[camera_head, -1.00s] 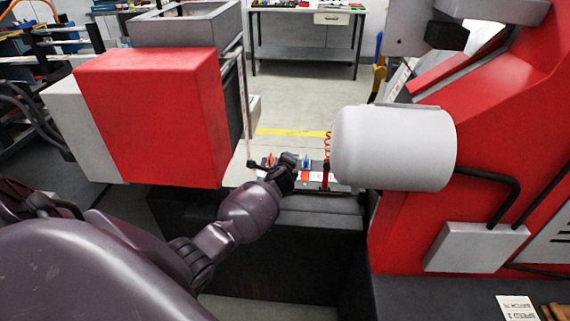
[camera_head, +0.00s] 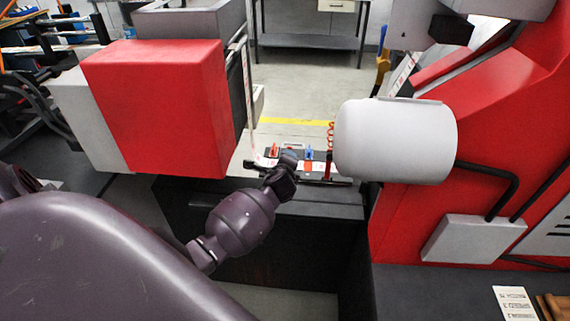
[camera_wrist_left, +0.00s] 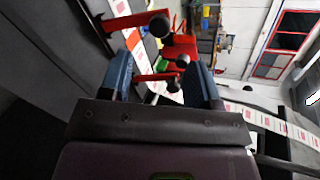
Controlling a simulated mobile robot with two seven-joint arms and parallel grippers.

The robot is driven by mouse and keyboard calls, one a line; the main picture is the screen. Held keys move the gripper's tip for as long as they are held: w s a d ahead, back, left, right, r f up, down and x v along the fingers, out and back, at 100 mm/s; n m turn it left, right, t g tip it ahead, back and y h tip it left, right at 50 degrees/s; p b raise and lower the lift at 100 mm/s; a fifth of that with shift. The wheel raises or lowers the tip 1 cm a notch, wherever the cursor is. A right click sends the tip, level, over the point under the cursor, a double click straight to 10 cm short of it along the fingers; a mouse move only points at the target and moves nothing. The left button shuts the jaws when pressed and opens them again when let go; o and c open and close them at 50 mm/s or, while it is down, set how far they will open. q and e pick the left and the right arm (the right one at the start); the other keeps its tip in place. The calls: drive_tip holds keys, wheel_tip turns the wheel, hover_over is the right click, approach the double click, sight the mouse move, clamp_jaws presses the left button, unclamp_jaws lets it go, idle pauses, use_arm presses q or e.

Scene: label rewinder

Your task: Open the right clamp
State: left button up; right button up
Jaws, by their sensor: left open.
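In the left wrist view, two red clamp bars with black ball knobs show: a farther one (camera_wrist_left: 126,22) at upper left and a nearer one (camera_wrist_left: 154,77) between my fingers. I cannot tell for sure which is the right clamp. My left gripper (camera_wrist_left: 163,82) is open, its blue-grey fingers on either side of the nearer bar and knob. Contact is not clear. In the head view, my left gripper (camera_head: 279,176) is over the front of the small splice table (camera_head: 320,168), and hides part of it. A red upright part (camera_head: 329,162) stands at the table's right. My right gripper is not in view.
A big red box (camera_head: 155,110) is at left of the gripper and a white cylinder (camera_head: 395,140) at right. A paper label strip (camera_head: 250,110) hangs down behind the gripper. Open floor is beyond.

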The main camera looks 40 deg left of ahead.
use_arm(q)
drive_tip(key=shift+v, duration=0.8)
drive_tip(key=s+d+r+n+t+h, duration=0.1)
drive_tip(key=s+d+n+h, duration=0.15)
drive_tip(key=d+n, duration=0.25)
drive_tip(key=s+d+r+n+t+h, duration=0.1)
drive_tip(key=d+n+t+h, duration=0.1)
drive_tip(key=d+n+h, duration=0.15)
drive_tip(key=s+d+f+n+g, duration=0.1)
drive_tip(key=s+f+n, duration=0.1)
drive_tip(key=s, duration=0.5)
drive_tip(key=s+d+f+n+g, duration=0.1)
drive_tip(key=s+d+f+n, duration=0.1)
drive_tip(key=s+f, duration=0.3)
drive_tip(key=s+d+f+n+h, duration=0.1)
drive_tip(key=s+d+f+n, duration=0.1)
drive_tip(key=s, duration=0.9)
drive_tip(key=shift+s+f+n+g, duration=0.15)
drive_tip(key=shift+f+n+g, duration=0.25)
drive_tip(key=shift+f, duration=0.4)
drive_tip(key=shift+d, duration=0.1)
